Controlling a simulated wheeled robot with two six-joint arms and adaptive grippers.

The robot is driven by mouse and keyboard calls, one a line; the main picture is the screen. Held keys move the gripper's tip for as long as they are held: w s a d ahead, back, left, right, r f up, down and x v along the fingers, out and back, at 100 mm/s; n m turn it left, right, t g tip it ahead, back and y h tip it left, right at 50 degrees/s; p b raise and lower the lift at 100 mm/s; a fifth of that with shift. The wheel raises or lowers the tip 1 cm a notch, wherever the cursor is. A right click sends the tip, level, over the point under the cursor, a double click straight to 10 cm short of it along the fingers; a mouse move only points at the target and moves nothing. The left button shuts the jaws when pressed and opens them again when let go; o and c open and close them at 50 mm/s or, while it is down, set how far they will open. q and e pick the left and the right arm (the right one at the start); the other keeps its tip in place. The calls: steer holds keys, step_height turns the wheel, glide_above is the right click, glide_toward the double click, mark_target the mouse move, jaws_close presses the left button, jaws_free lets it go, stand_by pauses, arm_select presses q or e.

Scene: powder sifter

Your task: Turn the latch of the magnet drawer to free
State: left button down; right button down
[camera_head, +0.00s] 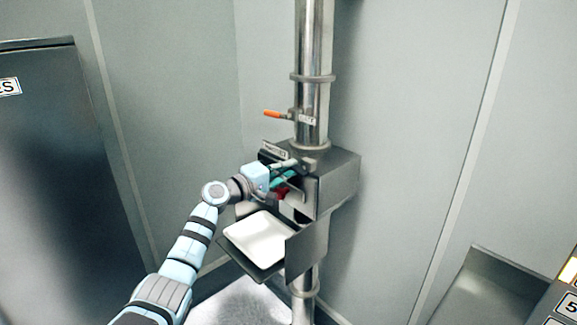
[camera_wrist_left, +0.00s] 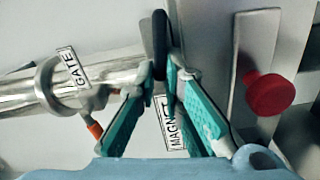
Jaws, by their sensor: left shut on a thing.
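The magnet drawer's housing (camera_head: 338,178) is a grey metal box on the steel pipe, and its "MAGNET" label (camera_wrist_left: 175,132) shows between my fingers in the left wrist view. My left gripper (camera_head: 288,178), with teal fingers, is at the box's front; in the left wrist view its fingertips (camera_wrist_left: 166,76) are closed on the dark, rounded latch (camera_wrist_left: 160,32). The fingers hide part of the latch, and its exact angle is hard to tell. A red knob (camera_wrist_left: 270,94) stands on a grey plate beside the fingers. My right gripper is not in view.
Above the box, an orange-handled gate lever (camera_head: 274,114) sticks out from the pipe (camera_head: 312,45); its "GATE" label (camera_wrist_left: 76,68) also shows at the wrist. A white tray (camera_head: 262,242) sits on a shelf below my gripper. A dark cabinet (camera_head: 55,170) stands at left.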

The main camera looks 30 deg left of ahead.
arm_select(q)
steer(key=shift+f+n, duration=0.25)
steer(key=shift+n, duration=0.85)
steer(key=c, duration=1.7)
jaws_free()
steer(key=shift+a, duration=0.1)
steer(key=v, duration=1.2)
